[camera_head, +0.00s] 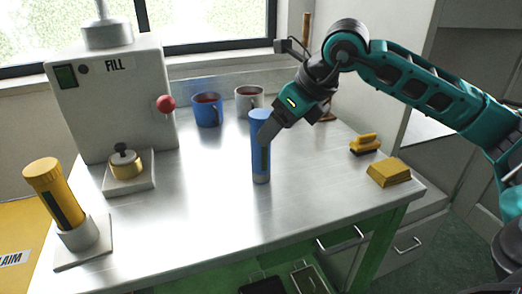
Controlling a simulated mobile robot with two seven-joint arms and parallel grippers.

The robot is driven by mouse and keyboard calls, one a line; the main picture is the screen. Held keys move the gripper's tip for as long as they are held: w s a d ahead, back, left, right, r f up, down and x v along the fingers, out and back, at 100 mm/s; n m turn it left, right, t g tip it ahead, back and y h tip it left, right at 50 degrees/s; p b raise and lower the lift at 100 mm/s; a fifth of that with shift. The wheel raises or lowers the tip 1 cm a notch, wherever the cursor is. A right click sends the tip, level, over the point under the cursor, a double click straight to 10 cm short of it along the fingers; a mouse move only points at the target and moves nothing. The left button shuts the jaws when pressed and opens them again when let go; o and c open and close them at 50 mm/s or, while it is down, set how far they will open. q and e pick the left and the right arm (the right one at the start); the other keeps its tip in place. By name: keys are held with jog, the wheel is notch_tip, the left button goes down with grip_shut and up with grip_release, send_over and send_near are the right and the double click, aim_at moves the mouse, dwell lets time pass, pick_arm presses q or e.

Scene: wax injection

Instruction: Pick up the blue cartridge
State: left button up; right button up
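The blue cartridge (260,160) stands upright at the middle of the metal table, with a grey lower end and a dark strip on its side. Its grey end appears to be at the tabletop; I cannot tell whether there is a small gap. My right gripper (268,132) reaches in from the right at the upper part of the cartridge. One grey finger overlaps the cartridge's right side. The other finger is hidden, so I cannot tell whether the gripper is closed on it. My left gripper is not in view.
A white FILL machine (115,100) with a red knob stands at the back left. A yellow cartridge (52,195) sits in a holder at front left. A blue mug (207,111) and a grey mug (249,97) stand behind. A yellow brush (364,144) and yellow block (389,173) lie right.

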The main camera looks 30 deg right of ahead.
aim_at(261, 150)
jog(key=x, duration=0.4)
jog(key=shift+w+a, duration=0.15)
jog(key=shift+w, duration=0.4)
jog(key=shift+r, duration=0.1)
jog(key=c, duration=1.3)
